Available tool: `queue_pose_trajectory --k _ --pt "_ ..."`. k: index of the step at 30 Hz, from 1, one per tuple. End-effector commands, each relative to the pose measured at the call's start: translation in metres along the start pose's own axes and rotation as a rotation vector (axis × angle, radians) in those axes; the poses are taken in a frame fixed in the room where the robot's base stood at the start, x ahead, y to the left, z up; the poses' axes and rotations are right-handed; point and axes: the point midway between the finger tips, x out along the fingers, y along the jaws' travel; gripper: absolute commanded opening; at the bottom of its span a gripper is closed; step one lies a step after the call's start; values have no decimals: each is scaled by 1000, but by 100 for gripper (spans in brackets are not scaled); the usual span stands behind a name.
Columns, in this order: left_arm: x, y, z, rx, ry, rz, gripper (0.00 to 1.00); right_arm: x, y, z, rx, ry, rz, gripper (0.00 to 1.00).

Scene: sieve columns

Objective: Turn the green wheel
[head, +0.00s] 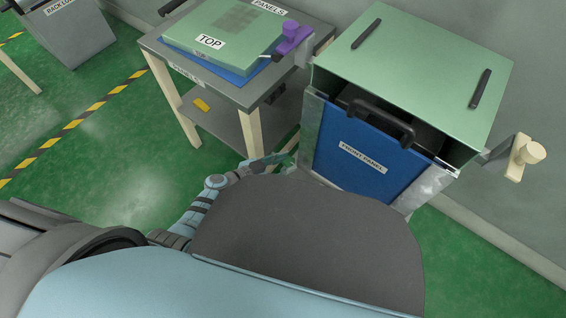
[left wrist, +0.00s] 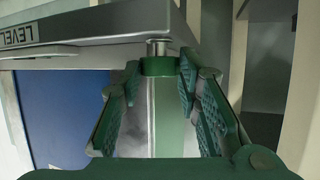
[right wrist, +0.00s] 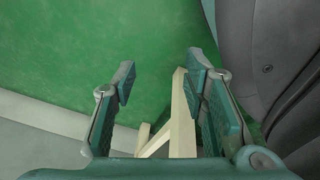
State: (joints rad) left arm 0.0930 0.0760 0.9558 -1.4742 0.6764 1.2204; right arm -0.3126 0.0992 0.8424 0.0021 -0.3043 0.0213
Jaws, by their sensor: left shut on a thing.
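The green wheel (left wrist: 158,67) shows in the left wrist view, on a short metal shaft under the edge of a grey plate marked LEVEL (left wrist: 60,40). My left gripper (left wrist: 160,78) has its fingertips on both sides of the wheel and is shut on it. In the head view my left gripper (head: 272,160) is low at the front left of the green-topped housing (head: 425,55); the wheel is mostly hidden there. My right gripper (right wrist: 160,82) is open and empty in the right wrist view, above the green floor.
The housing holds a blue front panel (head: 345,175) with a black handle. A purple clamp (head: 292,38) and a beige knob (head: 527,152) sit at its sides. A grey table (head: 165,55) to the left bears a green TOP panel (head: 245,45). Wooden legs (right wrist: 178,125) show near my right gripper.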

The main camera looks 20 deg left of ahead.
Motion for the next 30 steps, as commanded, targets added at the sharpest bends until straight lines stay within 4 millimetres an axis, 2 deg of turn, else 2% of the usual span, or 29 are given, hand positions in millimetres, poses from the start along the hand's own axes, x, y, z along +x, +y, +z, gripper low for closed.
queue_pose_trajectory --k 7,14,26,30 --pt "0 -2 1 20 -1 43 3 1 0 0 2 0 0 40" --pt "1 -6 1 71 -1 164 3 7 -2 -3 11 2 -3 40" --pt "3 -12 2 174 0 411 3 21 -24 -49 70 97 -41 40" --pt "4 -12 2 197 -1 468 3 14 -25 -64 55 90 -43 40"
